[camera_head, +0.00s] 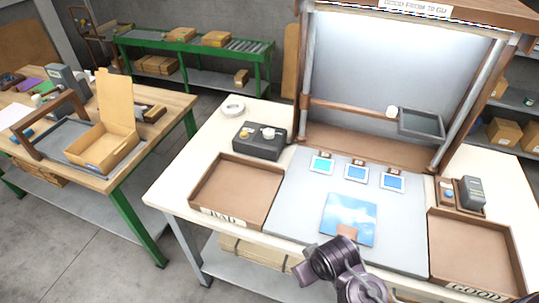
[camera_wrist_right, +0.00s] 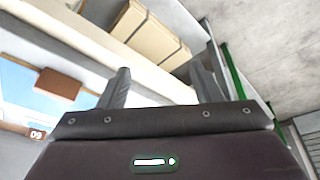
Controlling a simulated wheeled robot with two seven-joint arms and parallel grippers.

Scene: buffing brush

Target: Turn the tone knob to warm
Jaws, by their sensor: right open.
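A dark grey control box (camera_head: 259,141) stands on the white bench at the back left, behind the brown BAD tray. It carries a small yellow knob or button (camera_head: 244,134) and a larger pale knob (camera_head: 268,133). Its markings are too small to read, so I cannot tell the tone setting. My right gripper (camera_wrist_right: 162,82) is open and empty in the right wrist view, with shelf boxes beyond its fingers. My purple right arm (camera_head: 335,262) shows at the bottom of the head view, well apart from the box. My left gripper is out of view.
The brown BAD tray (camera_head: 219,202) and GOOD tray (camera_head: 478,262) flank a grey mat (camera_head: 297,210). A blue sky picture (camera_head: 349,214) and several small blue cards lie there. A framed panel (camera_head: 389,65) rises behind. A white tape roll (camera_head: 232,107) lies near the box.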

